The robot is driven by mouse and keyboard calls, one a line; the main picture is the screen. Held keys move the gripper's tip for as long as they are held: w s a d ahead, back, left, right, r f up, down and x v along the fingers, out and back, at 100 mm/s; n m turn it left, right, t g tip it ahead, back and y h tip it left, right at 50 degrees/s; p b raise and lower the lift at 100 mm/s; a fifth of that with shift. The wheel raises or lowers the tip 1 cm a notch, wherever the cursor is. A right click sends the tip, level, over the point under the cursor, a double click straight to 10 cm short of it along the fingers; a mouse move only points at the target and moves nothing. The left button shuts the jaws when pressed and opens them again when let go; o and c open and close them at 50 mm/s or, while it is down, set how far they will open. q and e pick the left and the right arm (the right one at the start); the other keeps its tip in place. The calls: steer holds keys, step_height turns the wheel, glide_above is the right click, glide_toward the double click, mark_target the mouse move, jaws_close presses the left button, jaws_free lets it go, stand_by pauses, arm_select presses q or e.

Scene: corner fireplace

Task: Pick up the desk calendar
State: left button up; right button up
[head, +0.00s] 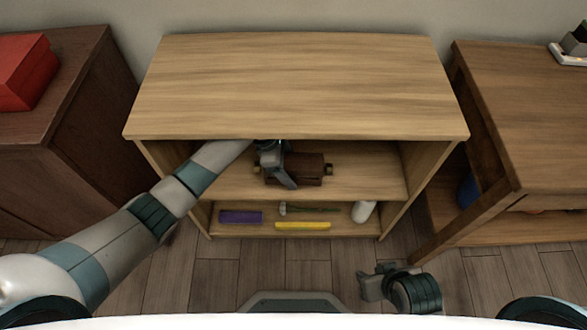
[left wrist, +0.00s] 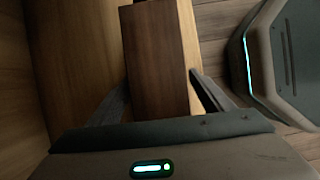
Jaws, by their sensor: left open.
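A dark brown wooden block, which looks like the desk calendar (head: 308,167), sits on the upper shelf inside the open wooden cabinet. It has small light-coloured ends at its left and right sides. My left gripper (head: 279,172) reaches into the cabinet and partly covers the block's left part. In the left wrist view, the block (left wrist: 155,50) lies between the two open fingers of the left gripper (left wrist: 160,95), one on each side. I cannot tell whether they touch it. My right gripper (head: 374,283) hangs low over the floor, apart from the cabinet; its jaws are unclear.
The cabinet top (head: 295,85) is bare and overhangs the shelf. The lower shelf holds a purple box (head: 240,217), a yellow bar (head: 302,225) and a white cylinder (head: 363,211). A dark cabinet with a red box (head: 22,72) stands left; a brown table (head: 530,110) stands right.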

arm_select(q)
steer(key=shift+d+f, duration=0.45)
steer(key=shift+f, duration=0.15)
steer(key=c, duration=1.2)
steer(key=shift+r, duration=0.2)
steer(key=shift+c, duration=0.2)
